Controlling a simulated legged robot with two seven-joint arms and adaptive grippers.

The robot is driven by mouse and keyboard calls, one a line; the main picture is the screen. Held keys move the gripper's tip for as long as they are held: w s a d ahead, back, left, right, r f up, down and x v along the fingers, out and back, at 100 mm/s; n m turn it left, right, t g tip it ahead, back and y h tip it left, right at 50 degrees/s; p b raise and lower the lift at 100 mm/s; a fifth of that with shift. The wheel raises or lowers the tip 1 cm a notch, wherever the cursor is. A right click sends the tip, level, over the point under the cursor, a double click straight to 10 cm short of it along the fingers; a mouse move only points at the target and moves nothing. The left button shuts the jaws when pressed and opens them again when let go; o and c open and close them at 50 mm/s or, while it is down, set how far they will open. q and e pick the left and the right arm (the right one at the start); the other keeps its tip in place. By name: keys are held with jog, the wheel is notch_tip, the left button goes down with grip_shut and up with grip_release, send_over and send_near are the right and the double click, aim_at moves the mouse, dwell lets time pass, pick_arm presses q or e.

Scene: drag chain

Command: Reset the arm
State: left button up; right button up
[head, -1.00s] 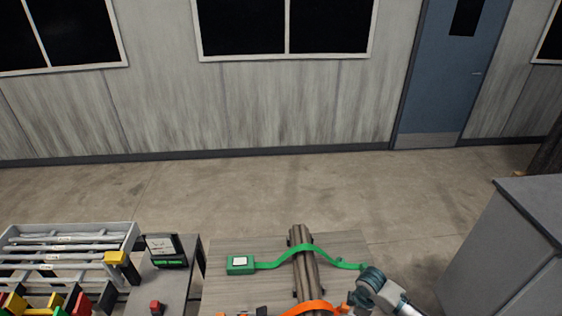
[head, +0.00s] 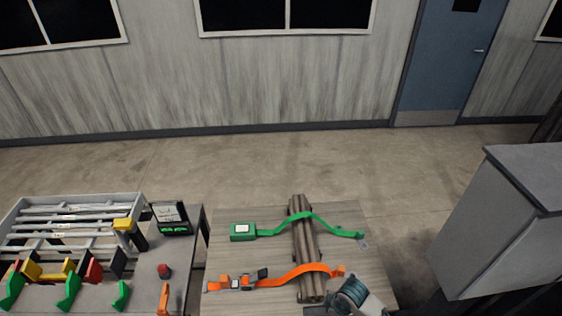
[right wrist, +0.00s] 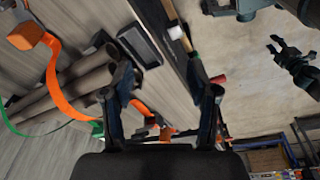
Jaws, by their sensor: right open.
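My right arm link (head: 352,295) comes in at the bottom of the head view, beside the near end of the bundle of grey-brown bars. In the right wrist view my right gripper (right wrist: 163,105) has its two dark fingers spread apart with nothing between them. A dark gripper-like part, seemingly my left gripper (right wrist: 282,50), shows at the right of that view, small and unclear. The bar bundle (head: 304,245) lies on the wooden table (head: 375,285). A green strap (head: 275,231) and an orange strap (head: 290,275) pass over it.
A side table on the left carries a grey rack (head: 70,205), several coloured clamps, a small dark display device (head: 172,220) and a red button-like piece (head: 164,270). A grey cabinet (head: 500,220) stands at the right. The floor (head: 270,165) behind the tables is clear.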

jog(key=s+a+m+t+y, duration=0.1)
jog(key=s+a+m+t, duration=0.15)
jog(key=s+m, duration=0.4)
jog(key=s+d+m+h, duration=0.2)
jog(key=s+d+m, duration=0.4)
jog(key=s, duration=0.4)
notch_tip(320, 180, down, 26)
jog(key=s+d+n+g+b, duration=0.1)
jog(key=b, duration=0.1)
pick_arm(q)
jog(key=f, duration=0.1)
jog(key=s+f+b, duration=0.1)
jog(key=f, duration=0.1)
jog(key=shift+a+f, duration=0.1)
jog(key=shift+f, duration=0.1)
pick_arm(e)
jog(key=s+d+f, duration=0.1)
jog(key=s+f, duration=0.8)
jog(key=f, duration=0.1)
jog(key=s+d+f+g, duration=0.1)
jog(key=s+d+f, duration=0.1)
jog(key=s+f, duration=0.7)
jog(key=shift+s+d+f+h, duration=0.25)
jog(key=shift+s+f+h, duration=0.05)
jog(key=shift+f, duration=0.15)
